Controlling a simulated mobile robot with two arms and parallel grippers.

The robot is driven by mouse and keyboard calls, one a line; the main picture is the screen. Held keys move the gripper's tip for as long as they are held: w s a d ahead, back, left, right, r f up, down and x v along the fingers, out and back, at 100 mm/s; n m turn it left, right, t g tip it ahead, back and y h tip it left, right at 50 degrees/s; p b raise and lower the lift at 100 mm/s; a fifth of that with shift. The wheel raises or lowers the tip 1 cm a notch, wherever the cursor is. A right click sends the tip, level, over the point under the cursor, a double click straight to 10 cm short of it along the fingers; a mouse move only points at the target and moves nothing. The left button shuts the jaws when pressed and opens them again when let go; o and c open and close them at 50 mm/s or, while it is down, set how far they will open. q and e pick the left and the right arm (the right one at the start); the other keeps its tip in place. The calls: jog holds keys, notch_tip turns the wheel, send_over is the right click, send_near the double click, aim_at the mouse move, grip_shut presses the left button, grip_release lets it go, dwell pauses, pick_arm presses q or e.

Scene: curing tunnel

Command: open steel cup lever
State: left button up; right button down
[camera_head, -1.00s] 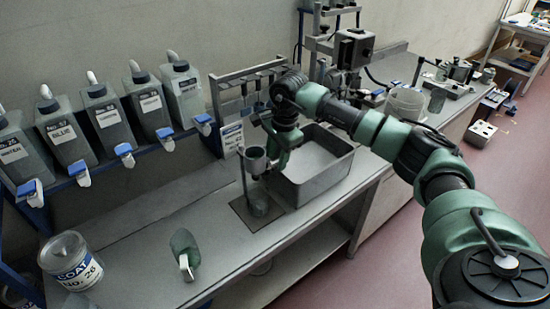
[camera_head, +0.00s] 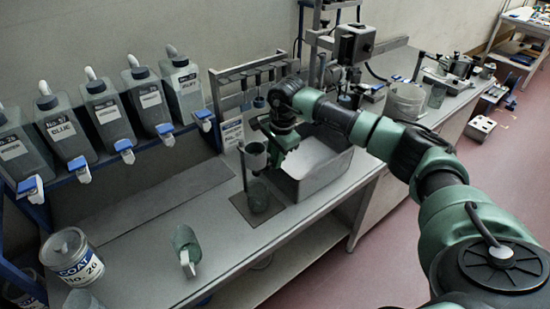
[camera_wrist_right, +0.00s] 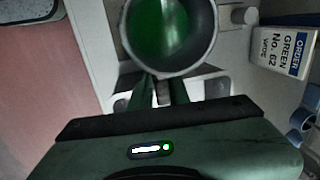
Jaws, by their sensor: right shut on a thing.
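The steel cup (camera_head: 256,154) is held upright on a stand above a glass beaker (camera_head: 258,196) on the bench. In the right wrist view the cup (camera_wrist_right: 172,68) is seen from above, with green inside. My right gripper (camera_head: 268,143) is right beside the cup, on its right side. In the wrist view its fingers (camera_wrist_right: 164,88) are shut on a small grey piece just below the cup's rim, which looks like the cup's lever (camera_wrist_right: 163,94). The fingers hide most of it. My left gripper is not in view.
A grey basin (camera_head: 322,183) stands right of the cup. Labelled bottles (camera_head: 104,112) line a rack at left.

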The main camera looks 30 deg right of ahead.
jog(key=shift+w+f+n+b, duration=0.25)
jog(key=shift+n+b, duration=0.75)
jog(key=shift+b, duration=0.3)
jog(key=n+b, duration=0.2)
jog(key=shift+w+r+n+y, duration=0.1)
jog(key=shift+w+n+y, duration=0.2)
jog(key=shift+n+y, duration=0.1)
jog(key=shift+w+a+r+n+g+y+b, duration=0.15)
jog(key=shift+n+b, duration=0.35)
jog(key=shift+n, duration=0.6)
jog(key=shift+w+a+f+n+g+y+b, duration=0.2)
jog(key=shift+n+b, duration=0.3)
jog(key=shift+n, duration=0.6)
jog(key=shift+w+a+r+n+g+y+b, duration=0.2)
jog(key=shift+n+b, duration=0.3)
jog(key=shift+n, duration=0.6)
jog(key=c, duration=1.3)
grip_release()
jog(key=shift+c, duration=0.2)
